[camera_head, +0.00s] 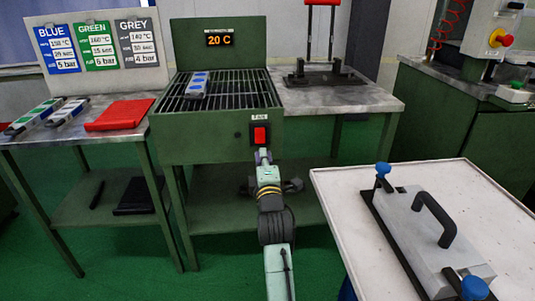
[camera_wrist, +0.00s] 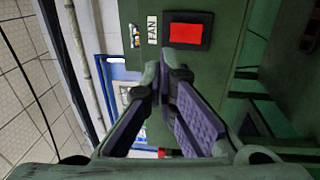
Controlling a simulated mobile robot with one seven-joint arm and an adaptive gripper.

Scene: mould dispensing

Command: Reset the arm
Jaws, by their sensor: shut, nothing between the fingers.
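My arm reaches forward from the bottom of the head view. My gripper (camera_head: 264,156) is in front of the green grill-like fan station (camera_head: 200,140), just below its red fan switch (camera_head: 260,135). In the wrist view, the fingers of my gripper (camera_wrist: 162,85) come together at the tips with nothing between them. The red switch (camera_wrist: 186,33) and its FAN label show beyond the fingertips. I cannot tell whether the fingertips touch the panel. A mould with blue marks (camera_head: 197,84) lies on the station's grate.
A white-topped table (camera_head: 335,190) at the right bears a grey mould with a black handle (camera_head: 435,220) and blue knobs. At the left, a bench bears a red block (camera_head: 119,113) and two moulds. A press stand (camera_head: 320,75) stands behind. Green floor shows between the tables.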

